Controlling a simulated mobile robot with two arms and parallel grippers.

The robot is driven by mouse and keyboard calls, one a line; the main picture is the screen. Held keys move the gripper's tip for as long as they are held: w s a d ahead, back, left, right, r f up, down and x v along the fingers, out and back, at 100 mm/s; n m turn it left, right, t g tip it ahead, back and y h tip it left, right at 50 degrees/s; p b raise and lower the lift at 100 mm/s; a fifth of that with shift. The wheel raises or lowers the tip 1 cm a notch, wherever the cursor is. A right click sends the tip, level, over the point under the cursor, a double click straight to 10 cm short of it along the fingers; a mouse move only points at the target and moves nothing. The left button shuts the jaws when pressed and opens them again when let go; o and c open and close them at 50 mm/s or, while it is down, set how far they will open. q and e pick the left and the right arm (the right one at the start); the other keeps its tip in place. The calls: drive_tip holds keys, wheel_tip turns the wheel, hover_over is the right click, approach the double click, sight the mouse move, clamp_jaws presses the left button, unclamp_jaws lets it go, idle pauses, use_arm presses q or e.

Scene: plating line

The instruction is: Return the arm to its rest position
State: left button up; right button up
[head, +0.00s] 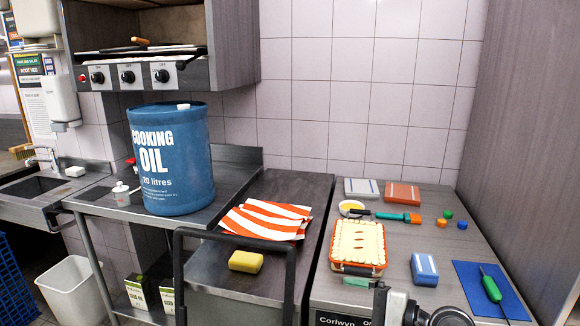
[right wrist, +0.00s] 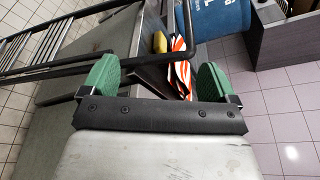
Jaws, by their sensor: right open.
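My right gripper (right wrist: 159,82) shows in the right wrist view with its two green finger pads wide apart and nothing between them. Beyond the pads are the steel bench, a yellow sponge and a striped cloth. In the head view, part of my right arm (head: 422,312) shows at the bottom edge, in front of the right-hand counter. A green piece, which looks like one of its finger pads, shows just below the pie dish (head: 358,268); I cannot tell whether they touch. My left gripper is in neither view.
The right counter holds a pie (head: 357,243), a brush (head: 400,217), a blue-and-white sponge (head: 424,269) and a blue mat (head: 468,273) with a green-handled tool (head: 491,288). A black rail (head: 235,240) stands before the sponge (head: 246,261) and striped cloth (head: 265,219). An oil drum (head: 171,160) stands left.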

drive_tip(key=s+d+r+m+t+h, duration=0.15)
drive_tip(key=m+t, duration=0.25)
drive_tip(key=m, duration=0.5)
drive_tip(key=d+m+t+h, duration=0.1)
drive_tip(key=m+t+h, duration=0.3)
drive_tip(key=m, duration=0.5)
drive_tip(key=s+d+r+m+t+h, duration=0.15)
drive_tip(key=m+t, duration=0.35)
drive_tip(key=m, duration=0.5)
drive_tip(key=s+d+f+m+g+h, duration=0.45)
drive_tip(key=f+m, duration=0.25)
drive_tip(key=m, duration=0.4)
drive_tip(key=s+d+f+m+g+h, duration=0.3)
drive_tip(key=f+m+h, duration=0.3)
drive_tip(key=m, duration=0.4)
drive_tip(key=s+a+f+m+g+y, duration=0.1)
drive_tip(key=s+f+m+g+y, duration=0.1)
drive_tip(key=s+f+m+g, duration=0.45)
drive_tip(key=s+a+f+m+g+y, duration=0.1)
drive_tip(key=s+f+m+g+y, duration=0.15)
drive_tip(key=s, duration=0.75)
wheel_tip(320, 180, down, 25)
drive_tip(key=g+h, duration=0.1)
drive_tip(key=g, duration=0.1)
drive_tip(key=s+d+f, duration=0.2)
drive_tip(key=s+f, duration=1.5)
drive_tip(key=shift+d+f+g, duration=0.3)
drive_tip(key=shift+f+g, duration=0.1)
drive_tip(key=shift+g, duration=0.05)
drive_tip(key=shift+o, duration=0.4)
